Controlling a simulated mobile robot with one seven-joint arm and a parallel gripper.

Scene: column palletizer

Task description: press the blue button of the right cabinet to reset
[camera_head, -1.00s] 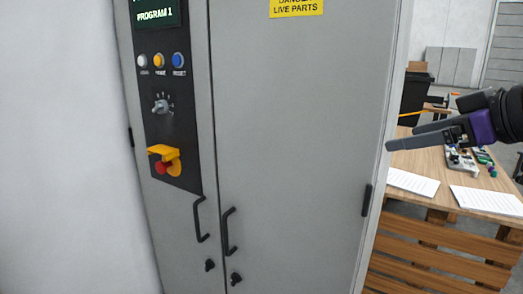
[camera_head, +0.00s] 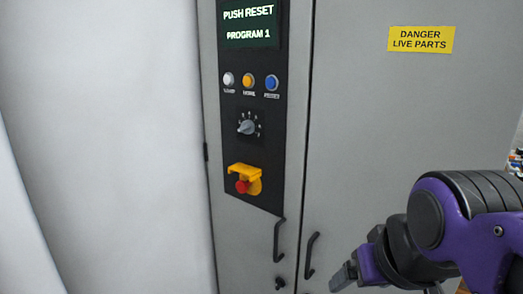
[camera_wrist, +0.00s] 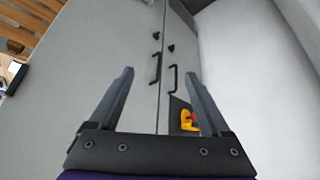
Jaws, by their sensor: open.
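The grey cabinet (camera_head: 380,135) fills the middle of the head view. Its dark panel has a screen (camera_head: 249,24) reading "PUSH RESET / PROGRAM 1". Below it is a row with a white button, a yellow button (camera_head: 248,81) and the blue button (camera_head: 271,83) labelled RESET at the right. My gripper (camera_head: 345,276) is low and to the right of the panel, in front of the right door, apart from the blue button. In the wrist view my gripper (camera_wrist: 160,95) is open and empty, with the cabinet doors beyond. The blue button is not visible there.
Below the buttons are a rotary knob (camera_head: 247,125) and a red emergency stop (camera_head: 242,187) in a yellow guard. Two black door handles (camera_head: 279,240) stick out lower down. A yellow danger sign (camera_head: 421,39) is on the right door. A white wall (camera_head: 100,130) stands left.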

